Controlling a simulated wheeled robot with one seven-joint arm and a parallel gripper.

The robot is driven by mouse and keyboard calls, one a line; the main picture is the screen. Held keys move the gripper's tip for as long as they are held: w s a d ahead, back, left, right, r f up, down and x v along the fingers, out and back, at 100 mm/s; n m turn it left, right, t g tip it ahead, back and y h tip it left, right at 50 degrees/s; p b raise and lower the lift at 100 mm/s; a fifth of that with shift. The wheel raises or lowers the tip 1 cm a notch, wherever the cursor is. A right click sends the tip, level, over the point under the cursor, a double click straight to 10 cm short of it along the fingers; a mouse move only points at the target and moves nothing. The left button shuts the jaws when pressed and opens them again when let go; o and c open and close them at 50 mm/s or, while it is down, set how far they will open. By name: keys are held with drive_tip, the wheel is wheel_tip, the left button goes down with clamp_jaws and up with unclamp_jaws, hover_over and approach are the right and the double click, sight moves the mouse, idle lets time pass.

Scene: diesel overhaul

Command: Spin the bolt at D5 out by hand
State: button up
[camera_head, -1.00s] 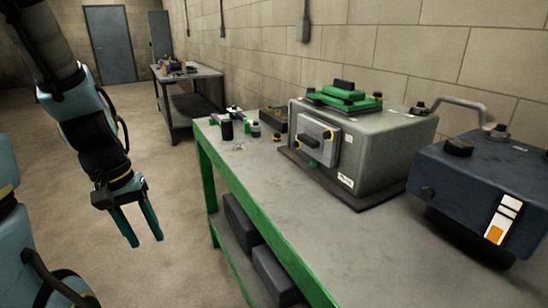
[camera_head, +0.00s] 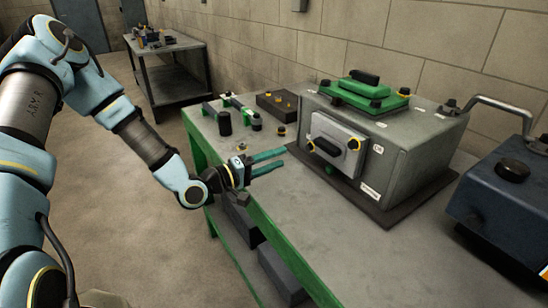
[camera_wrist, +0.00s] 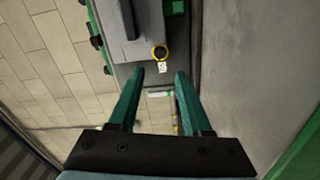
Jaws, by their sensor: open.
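A grey housing (camera_head: 400,150) stands on a dark mat on the bench. Its front carries a light grey plate (camera_head: 335,130) with a black handle. Yellow-ringed bolts show at the plate's right side (camera_head: 355,144) and lower left (camera_head: 311,147). My gripper (camera_head: 284,158) is open and empty, its green fingers pointing at the plate, a short gap away. In the wrist view, a yellow-ringed bolt (camera_wrist: 160,52) with a small white tag lies beyond and between the open fingertips (camera_wrist: 160,74), untouched. I cannot read the tag, so I cannot tell whether it is D5.
A green cover (camera_head: 370,95) tops the housing. A blue unit with a handle (camera_head: 510,190) stands at right. A dark tray (camera_head: 283,104), a black cylinder (camera_head: 224,123) and small parts lie at the bench's far end. The front benchtop (camera_head: 300,230) is clear.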

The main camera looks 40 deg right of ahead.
sight(307, 148)
drive_tip(key=shift+s+d+b, duration=0.2)
drive_tip(key=shift+d+b, duration=0.05)
drive_tip(key=shift+d, duration=1.95)
drive_tip(key=shift+s+d+b, duration=0.15)
drive_tip(key=shift+d+b, duration=0.05)
drive_tip(key=shift+d, duration=2)
clamp_jaws()
